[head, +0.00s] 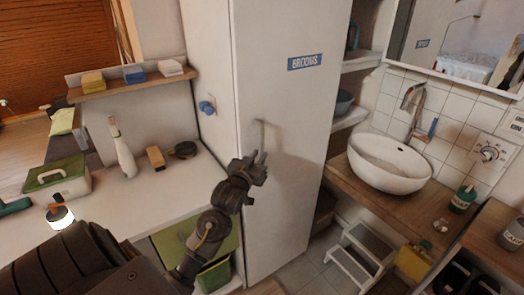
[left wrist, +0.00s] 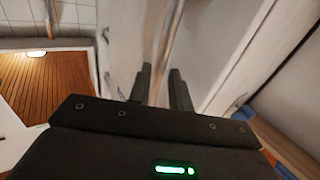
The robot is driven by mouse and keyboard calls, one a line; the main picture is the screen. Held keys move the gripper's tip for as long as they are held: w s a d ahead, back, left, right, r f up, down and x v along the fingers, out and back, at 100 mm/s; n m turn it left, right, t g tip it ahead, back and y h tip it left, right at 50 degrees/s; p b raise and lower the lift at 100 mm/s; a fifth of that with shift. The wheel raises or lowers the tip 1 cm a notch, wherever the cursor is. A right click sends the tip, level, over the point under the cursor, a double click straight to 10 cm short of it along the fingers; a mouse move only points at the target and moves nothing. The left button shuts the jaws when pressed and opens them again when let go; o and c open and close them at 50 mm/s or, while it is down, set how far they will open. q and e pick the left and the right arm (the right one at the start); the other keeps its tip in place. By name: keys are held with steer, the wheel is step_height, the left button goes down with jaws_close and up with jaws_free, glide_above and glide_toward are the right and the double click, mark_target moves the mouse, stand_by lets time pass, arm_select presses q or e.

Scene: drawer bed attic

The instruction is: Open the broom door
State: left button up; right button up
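The broom door (head: 285,110) is the front of a tall white cabinet with a blue BROOMS label (head: 305,62). It looks shut. Its thin upright handle (head: 259,134) is left of the door's middle. My left gripper (head: 257,165) is at the lower part of this handle. In the left wrist view the handle (left wrist: 168,40) runs down between the two dark fingers of my left gripper (left wrist: 161,85). I cannot tell whether they press on it. The lower end of the handle is hidden by the gripper. My right gripper is not in view.
A counter (head: 135,200) with a bottle (head: 122,148) and a green box (head: 58,182) is on the left. A blue knob (head: 206,107) is on the cabinet's side. Right are a sink (head: 388,163) and a step stool (head: 355,258). Some floor (head: 300,275) before the cabinet is clear.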

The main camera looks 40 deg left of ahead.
mark_target(261, 153)
arm_select(q)
steer(key=shift+x, duration=1.6)
jaws_close()
